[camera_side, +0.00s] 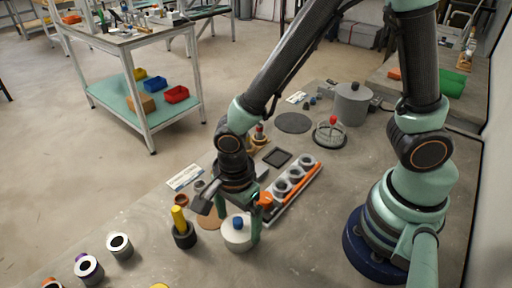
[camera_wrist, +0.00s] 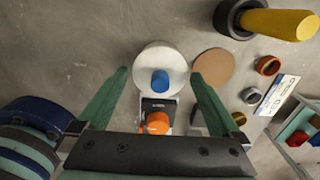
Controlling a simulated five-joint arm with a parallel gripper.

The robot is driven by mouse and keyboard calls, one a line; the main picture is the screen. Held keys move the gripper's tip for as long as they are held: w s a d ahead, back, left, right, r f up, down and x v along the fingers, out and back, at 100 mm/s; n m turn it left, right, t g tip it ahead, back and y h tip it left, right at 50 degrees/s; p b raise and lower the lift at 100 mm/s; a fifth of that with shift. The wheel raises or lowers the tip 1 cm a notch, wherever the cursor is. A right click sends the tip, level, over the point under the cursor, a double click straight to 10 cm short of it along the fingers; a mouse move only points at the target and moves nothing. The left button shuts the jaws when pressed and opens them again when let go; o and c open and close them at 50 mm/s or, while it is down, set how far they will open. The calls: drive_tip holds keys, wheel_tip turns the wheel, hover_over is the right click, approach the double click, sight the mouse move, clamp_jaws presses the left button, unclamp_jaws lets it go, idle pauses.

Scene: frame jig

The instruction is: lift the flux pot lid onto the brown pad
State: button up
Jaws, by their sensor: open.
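The flux pot is a pale round pot with a white lid (camera_side: 238,228) and a blue knob (camera_side: 238,222), standing on the bench. The lid (camera_wrist: 150,65) and knob (camera_wrist: 160,80) also show in the wrist view. The brown pad (camera_side: 208,220) is a flat disc just left of the pot and partly hidden; in the wrist view the pad (camera_wrist: 213,66) lies right of the lid and looks bare. My gripper (camera_wrist: 160,76) is open, its green fingers on either side of the lid and knob in that view. In the side view my gripper (camera_side: 238,226) is at the pot; I cannot tell whether it touches.
A dark cup with a yellow handle (camera_side: 181,224) stands left of the pot. A rack with grey rings (camera_side: 296,180) and an orange bar is close on the right.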

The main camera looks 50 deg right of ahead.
drive_tip(key=c, duration=1.1)
drive_tip(key=shift+r, duration=0.15)
wheel_tip(320, 180, up, 21)
drive_tip(key=shift+r, duration=0.15)
approach(238, 220)
drive_tip(key=w+r, duration=0.1)
drive_tip(key=w, duration=0.5)
drive_tip(key=shift+w+d+f, duration=0.1)
drive_tip(key=shift+w+f, duration=0.4)
drive_tip(key=shift+f, duration=1.8)
drive_tip(key=shift+w+d+f, duration=0.1)
drive_tip(key=shift+w+f, duration=0.45)
drive_tip(key=shift+f, duration=1.7)
drive_tip(key=shift+w+d+f, duration=0.1)
drive_tip(key=shift+w+f, duration=0.4)
drive_tip(key=shift+f, duration=1.8)
